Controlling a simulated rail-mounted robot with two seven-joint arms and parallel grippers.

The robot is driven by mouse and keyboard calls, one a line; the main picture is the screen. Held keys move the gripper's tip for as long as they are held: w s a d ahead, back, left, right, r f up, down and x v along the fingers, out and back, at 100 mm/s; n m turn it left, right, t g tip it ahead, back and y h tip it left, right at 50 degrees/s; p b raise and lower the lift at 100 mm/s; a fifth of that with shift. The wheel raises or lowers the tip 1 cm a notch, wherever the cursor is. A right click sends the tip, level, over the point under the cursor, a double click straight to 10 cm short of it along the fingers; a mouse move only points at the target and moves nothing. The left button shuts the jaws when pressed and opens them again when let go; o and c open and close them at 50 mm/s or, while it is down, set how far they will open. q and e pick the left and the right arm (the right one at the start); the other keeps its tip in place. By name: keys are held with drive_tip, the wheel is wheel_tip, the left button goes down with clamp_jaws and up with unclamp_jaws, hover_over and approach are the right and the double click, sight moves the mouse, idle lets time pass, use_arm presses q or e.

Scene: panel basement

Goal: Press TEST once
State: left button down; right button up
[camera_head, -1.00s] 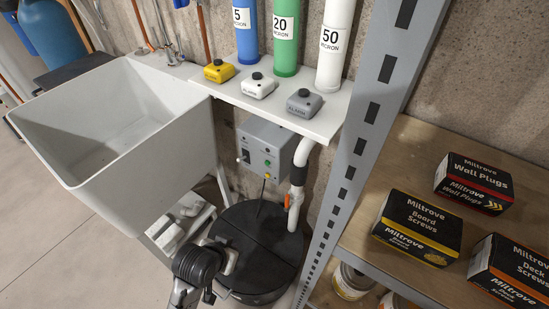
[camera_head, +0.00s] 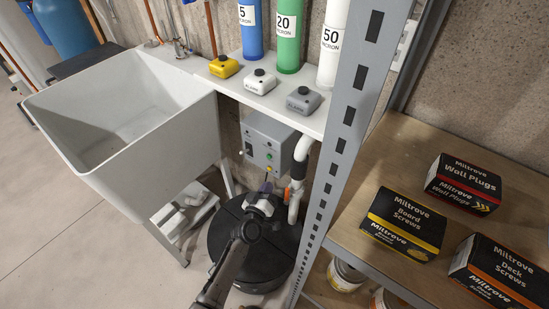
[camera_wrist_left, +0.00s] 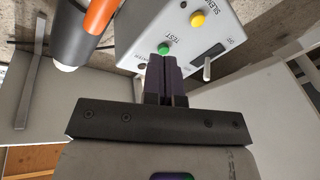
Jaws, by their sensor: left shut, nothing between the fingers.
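The grey control box (camera_head: 262,143) is mounted on the wall below the shelf. It also shows in the left wrist view (camera_wrist_left: 150,22), with a green button (camera_wrist_left: 164,47) beside the label TEST and a yellow button (camera_wrist_left: 197,19) beside a label reading SILEN…. My left gripper (camera_head: 267,186) is just below the box in the head view. In the wrist view its dark fingers (camera_wrist_left: 165,62) are shut and empty. Their tips point at the green button and overlap its lower edge in the picture; I cannot tell whether they touch it. My right gripper is not in view.
A white pipe (camera_head: 299,175) with an orange handle stands close right of my left gripper. A black round lid (camera_head: 225,245) is below. The white sink (camera_head: 150,125) is at left. A perforated shelf post (camera_head: 340,135) is at right. Small alarm units (camera_head: 303,99) sit on the shelf above.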

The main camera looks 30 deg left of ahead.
sight(269, 157)
use_arm(q)
drive_tip(key=s+a+r+n+g+y, duration=0.1)
drive_tip(key=s+a+r+n+y, duration=0.2)
drive_tip(key=a+y, duration=0.3)
drive_tip(key=s+n+y, duration=0.1)
drive_tip(key=y, duration=0.2)
drive_tip(key=shift+r+n+y, duration=0.3)
drive_tip(key=shift+n, duration=0.1)
drive_tip(key=shift+w, duration=0.1)
drive_tip(key=w+b, duration=0.4)
drive_tip(key=w, duration=0.4)
drive_tip(key=shift+w+d+b, duration=0.25)
drive_tip(key=shift+w+b, duration=0.15)
